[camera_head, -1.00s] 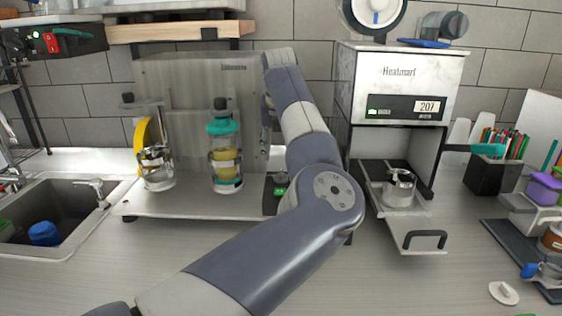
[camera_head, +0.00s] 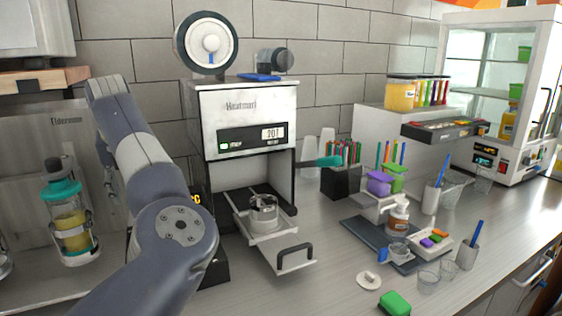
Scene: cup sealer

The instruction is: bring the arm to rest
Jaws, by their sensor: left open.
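My left arm rises from the bottom left, bends at a round joint and reaches up and away. My left gripper (camera_head: 110,182) is mostly hidden behind my own forearm; only a small grey part shows at its left edge, in front of the metal dispenser panel. I see nothing held in it. The sealer machine (camera_head: 245,115), white and black with a lit display, stands just right of the arm. Its tray (camera_head: 283,243) is pulled out and carries a metal cup holder (camera_head: 263,212). My right gripper is not in view.
A clear bottle with a teal cap (camera_head: 69,222) stands left of my arm. On the right are a black straw box (camera_head: 341,182), a dark mat (camera_head: 362,232) with small items, glasses and a glass display case (camera_head: 496,80). The front middle counter is mostly clear.

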